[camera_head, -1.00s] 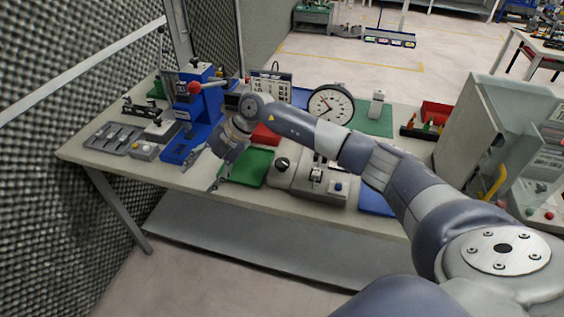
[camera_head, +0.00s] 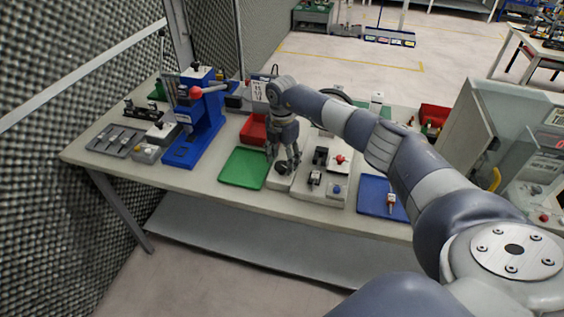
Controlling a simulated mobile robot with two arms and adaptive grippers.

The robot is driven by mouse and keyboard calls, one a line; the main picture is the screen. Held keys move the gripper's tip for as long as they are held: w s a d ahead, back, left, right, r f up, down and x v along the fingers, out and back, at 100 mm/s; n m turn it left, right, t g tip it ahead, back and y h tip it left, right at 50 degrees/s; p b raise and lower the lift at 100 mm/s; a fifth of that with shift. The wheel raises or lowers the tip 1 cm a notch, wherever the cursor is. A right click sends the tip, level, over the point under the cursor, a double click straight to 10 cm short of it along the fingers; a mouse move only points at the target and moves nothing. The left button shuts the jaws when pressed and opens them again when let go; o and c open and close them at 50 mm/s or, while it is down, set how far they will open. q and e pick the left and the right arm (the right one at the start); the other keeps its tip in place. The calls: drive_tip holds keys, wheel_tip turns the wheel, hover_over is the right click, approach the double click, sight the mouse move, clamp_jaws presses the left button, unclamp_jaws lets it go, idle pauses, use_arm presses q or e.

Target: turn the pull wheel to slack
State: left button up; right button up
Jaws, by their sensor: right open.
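The pull wheel looks to be the small dark round knob (camera_head: 283,169) on a pale box (camera_head: 279,183) near the front edge of the bench. My right gripper (camera_head: 284,160) points down over it, its two fingers spread to the left and right of the knob. The fingers partly cover the knob. I cannot tell whether they touch it. The wheel's marking is too small to read. My left gripper is not in view.
A green tray (camera_head: 243,168) lies left of the pale box, with a red bin (camera_head: 254,130) behind. A grey fixture (camera_head: 322,185) with a red knob stands close on the right, then a blue tray (camera_head: 376,203). A blue press (camera_head: 198,125) stands further left.

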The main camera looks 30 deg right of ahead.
drive_tip(key=shift+f, duration=1.4)
drive_tip(key=c, duration=1.1)
drive_tip(key=shift+n, duration=0.3)
